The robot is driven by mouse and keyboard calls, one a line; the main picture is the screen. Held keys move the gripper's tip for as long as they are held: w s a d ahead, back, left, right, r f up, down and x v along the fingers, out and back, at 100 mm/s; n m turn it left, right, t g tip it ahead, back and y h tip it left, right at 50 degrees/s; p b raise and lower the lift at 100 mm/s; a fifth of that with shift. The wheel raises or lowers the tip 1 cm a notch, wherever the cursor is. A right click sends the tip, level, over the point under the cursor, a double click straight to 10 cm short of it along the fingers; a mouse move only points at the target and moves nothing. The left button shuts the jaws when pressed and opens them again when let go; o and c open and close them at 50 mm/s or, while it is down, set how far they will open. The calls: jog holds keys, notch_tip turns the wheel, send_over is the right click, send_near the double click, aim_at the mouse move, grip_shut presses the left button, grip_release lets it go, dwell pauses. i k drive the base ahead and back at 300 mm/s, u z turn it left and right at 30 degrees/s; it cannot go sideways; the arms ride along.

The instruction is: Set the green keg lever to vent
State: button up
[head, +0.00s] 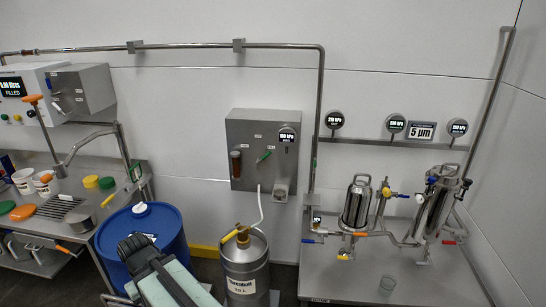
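A grey steel panel (253,122) is fixed to the wall in the middle of the head view. A small green lever (264,157) sits on its front, tilted with one end up to the right. The small labels around the lever are too small to read, so I cannot tell which setting it is at. A steel keg (246,277) stands on the floor below, with a yellow handle on top and a white hose (261,208) rising to the panel. Part of my arm shows at the bottom left of the keg. I see no gripper fingers.
A blue drum (180,236) stands left of the keg. A steel bench (45,200) with cups and lids is at the left. The wall around the panel is clear.

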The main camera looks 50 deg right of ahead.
aim_at(267, 155)
jog(key=z, duration=0.1)
jog(key=i, duration=1.05)
jog(key=u, duration=0.05)
